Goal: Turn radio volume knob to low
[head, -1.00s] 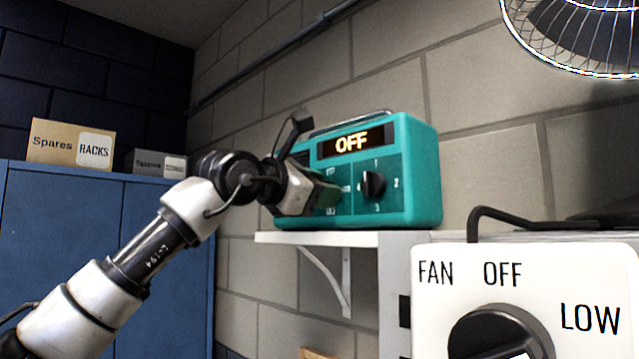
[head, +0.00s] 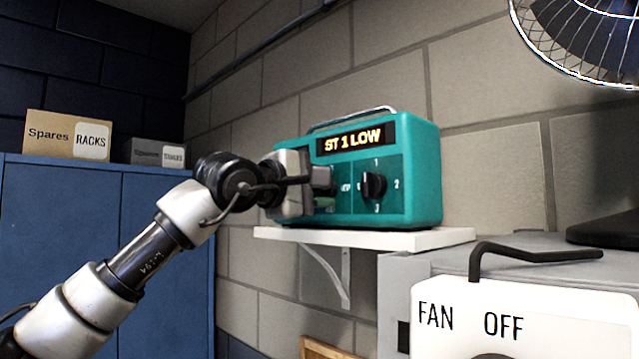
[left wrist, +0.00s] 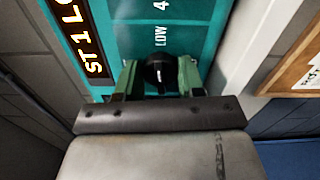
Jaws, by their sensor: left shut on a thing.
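The teal radio (head: 424,170) stands on a white wall shelf, and its display (head: 356,138) reads "ST 1 LOW". My left gripper (head: 325,182) is at the left part of the radio's front and hides the volume knob in the head view. In the left wrist view the black volume knob (left wrist: 158,70) sits between the two green fingers, and the gripper is shut on it. The word LOW (left wrist: 160,36) is printed just above the knob there. The station knob (head: 373,186), with numbers around it, is uncovered to the right of the gripper. My right gripper is not in view.
The white shelf (head: 440,238) holds the radio. A fan control panel (head: 560,310) and a fan (head: 585,40) are at the right. A blue cabinet (head: 60,240) with boxes (head: 55,135) on top stands at the left.

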